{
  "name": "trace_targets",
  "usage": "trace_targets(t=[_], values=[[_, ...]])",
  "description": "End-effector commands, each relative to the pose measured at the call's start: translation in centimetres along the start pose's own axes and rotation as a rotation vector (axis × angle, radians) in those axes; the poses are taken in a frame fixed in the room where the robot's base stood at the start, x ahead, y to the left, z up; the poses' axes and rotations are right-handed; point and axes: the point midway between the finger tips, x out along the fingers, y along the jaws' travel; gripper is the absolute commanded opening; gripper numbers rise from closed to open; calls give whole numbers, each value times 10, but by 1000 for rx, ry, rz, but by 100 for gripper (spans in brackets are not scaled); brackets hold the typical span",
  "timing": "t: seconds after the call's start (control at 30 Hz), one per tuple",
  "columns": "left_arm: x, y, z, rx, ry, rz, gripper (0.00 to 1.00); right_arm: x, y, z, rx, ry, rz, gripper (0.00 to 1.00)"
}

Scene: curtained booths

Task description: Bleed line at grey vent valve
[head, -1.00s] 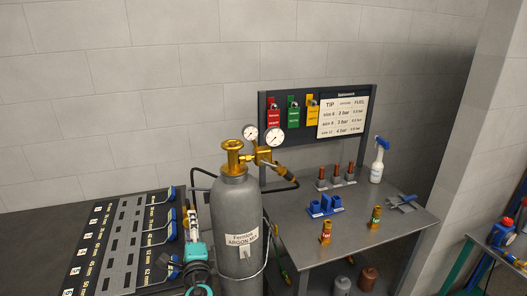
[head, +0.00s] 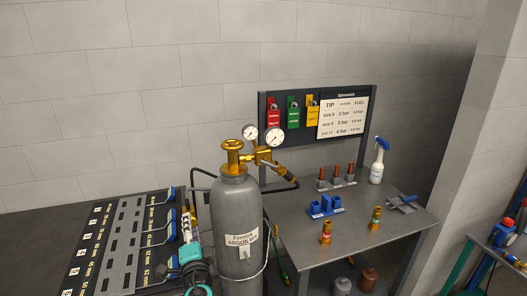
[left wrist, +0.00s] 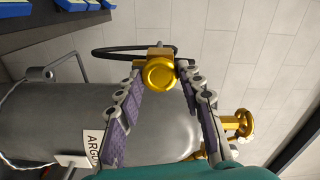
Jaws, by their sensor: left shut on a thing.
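A grey gas cylinder labelled Argon (head: 238,225) stands upright with a gold handwheel (head: 233,147) and a regulator with two gauges (head: 275,137). My left gripper (head: 187,215), with its teal body, is left of the cylinder. In the left wrist view its two fingertips (left wrist: 161,68) are shut on a round gold knob (left wrist: 160,73) with a black hose beside it. The handwheel also shows in the left wrist view (left wrist: 239,123), to the right of the fingers. I cannot make out a clearly grey valve. My right gripper is not in view.
A slotted rack board (head: 120,240) with blue hooks lies left of the cylinder. A metal table (head: 350,238) to the right holds gold fittings, a blue block and a spray bottle (head: 378,160). A board (head: 343,117) with coloured tags stands behind.

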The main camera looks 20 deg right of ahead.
Motion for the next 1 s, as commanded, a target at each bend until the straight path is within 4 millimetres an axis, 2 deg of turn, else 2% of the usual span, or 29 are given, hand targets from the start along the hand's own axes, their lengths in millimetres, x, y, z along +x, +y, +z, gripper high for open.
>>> trace_targets(t=[0.1,0.2,0.3,0.63,0.9,1.0], values=[[0,1,0,-198,0,0,12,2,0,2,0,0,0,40],[0,1,0,-325,0,0,12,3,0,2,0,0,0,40],[0,0,0,-387,0,0,12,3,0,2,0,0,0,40],[0,0,0,-421,0,0,12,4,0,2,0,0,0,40],[0,1,0,-763,0,0,12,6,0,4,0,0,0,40],[0,0,0,-756,0,0,12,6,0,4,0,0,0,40]])
